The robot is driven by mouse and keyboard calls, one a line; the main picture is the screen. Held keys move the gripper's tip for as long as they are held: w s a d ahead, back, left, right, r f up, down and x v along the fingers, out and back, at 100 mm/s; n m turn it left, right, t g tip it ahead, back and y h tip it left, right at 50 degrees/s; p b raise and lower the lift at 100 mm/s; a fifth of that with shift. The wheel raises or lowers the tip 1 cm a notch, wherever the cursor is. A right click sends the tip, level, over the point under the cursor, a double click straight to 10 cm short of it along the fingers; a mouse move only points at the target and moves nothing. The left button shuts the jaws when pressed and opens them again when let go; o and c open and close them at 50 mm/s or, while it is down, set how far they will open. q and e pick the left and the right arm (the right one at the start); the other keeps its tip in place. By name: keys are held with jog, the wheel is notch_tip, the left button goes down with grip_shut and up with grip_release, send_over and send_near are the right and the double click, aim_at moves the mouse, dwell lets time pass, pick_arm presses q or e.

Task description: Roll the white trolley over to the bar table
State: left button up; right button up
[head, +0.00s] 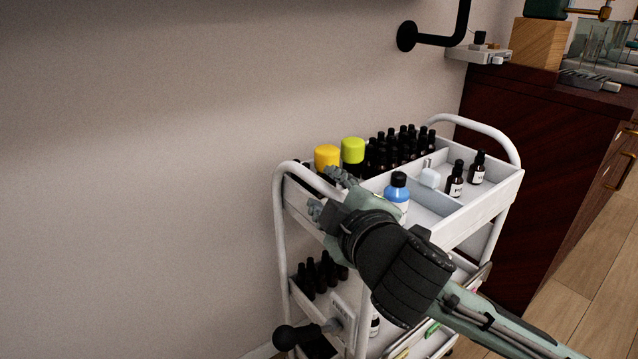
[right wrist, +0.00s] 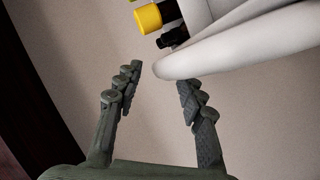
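The white trolley (head: 480,216) stands against the wall, with bottles on its shelves and a curved tube handle at each end. My right gripper (head: 332,190) is at its left end, close to the near handle (head: 279,215). In the right wrist view my right gripper (right wrist: 158,82) is open, its fingers spread. The bend of the white handle (right wrist: 235,55) shows beyond and partly between the fingertips; I cannot tell whether they touch. My left gripper is not in view. No table is clearly recognisable as the bar table.
A dark red wooden cabinet (head: 535,150) stands right behind the trolley, with equipment on top. A black pipe fixture (head: 407,36) sticks out of the wall above. A dark round object (head: 285,338) is at the trolley's lower left. Wooden floor (head: 590,265) is clear at the right.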

jog(key=shift+x, duration=2.15)
jog(key=shift+c, duration=0.3)
grip_shut()
